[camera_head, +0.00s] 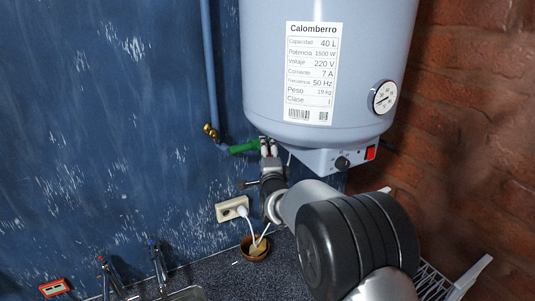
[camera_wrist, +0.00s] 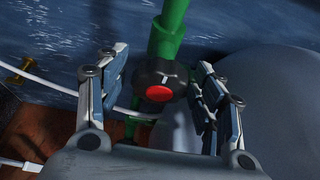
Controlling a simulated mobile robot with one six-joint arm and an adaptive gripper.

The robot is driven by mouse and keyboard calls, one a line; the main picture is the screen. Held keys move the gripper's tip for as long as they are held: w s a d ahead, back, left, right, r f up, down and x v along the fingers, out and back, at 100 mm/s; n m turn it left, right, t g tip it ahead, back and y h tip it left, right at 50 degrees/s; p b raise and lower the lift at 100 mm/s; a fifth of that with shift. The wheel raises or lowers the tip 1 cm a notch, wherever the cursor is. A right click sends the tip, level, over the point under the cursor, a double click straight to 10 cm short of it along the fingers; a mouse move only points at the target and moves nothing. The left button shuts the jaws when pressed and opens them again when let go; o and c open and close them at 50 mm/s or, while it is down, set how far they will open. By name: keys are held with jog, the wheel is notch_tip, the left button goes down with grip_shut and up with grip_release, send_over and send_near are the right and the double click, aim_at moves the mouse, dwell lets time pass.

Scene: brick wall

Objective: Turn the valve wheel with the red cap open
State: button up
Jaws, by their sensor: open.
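The valve wheel (camera_wrist: 152,76) is a dark round knob with a red cap (camera_wrist: 159,94), on a green pipe in the wrist view. It sits between the fingers of my gripper (camera_wrist: 160,88), which is open, with a gap to the fingers on both sides. In the head view the green pipe (camera_head: 243,147) runs below the water heater, and my gripper (camera_head: 268,160) is just under it. The valve wheel cannot be made out in the head view, where my gripper and the fittings crowd together.
The water heater (camera_head: 300,110) hangs close above my gripper. A wall socket (camera_head: 230,209) with a white plug and cable is below left. A brown bowl (camera_head: 256,250) stands on the dark counter (camera_head: 215,272). A dish rack (camera_head: 462,280) is at right. Taps (camera_head: 158,262) are at lower left.

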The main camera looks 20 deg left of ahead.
jog(key=shift+c, duration=0.4)
jog(key=c, duration=1)
jog(key=shift+o, duration=0.2)
jog(key=shift+f+n+b, duration=0.2)
jog(key=shift+n+b, duration=0.2)
jog(key=shift+b, duration=0.85)
jog(key=n+b, duration=0.1)
jog(key=b, duration=0.4)
jog(key=shift+f+n+t+y, duration=0.2)
jog(key=shift+n+t+y, duration=0.2)
jog(key=n+y+b, duration=0.1)
jog(key=n+b, duration=0.2)
jog(key=b, duration=0.4)
jog(key=shift+d+n+t, duration=0.1)
jog(key=shift+n+t, duration=0.3)
jog(key=n+y+b, duration=0.2)
jog(key=n+b, duration=0.2)
jog(key=b, duration=0.1)
jog(key=shift+r+b, duration=0.15)
jog(key=shift+b, duration=0.25)
jog(key=shift+r+n+y+b, duration=0.2)
jog(key=shift+n+y+b, duration=0.5)
jog(key=shift+n+b, duration=0.8)
jog(key=shift+r+n+g, duration=0.1)
jog(key=shift+n+g, duration=0.2)
jog(key=shift+n, duration=0.3)
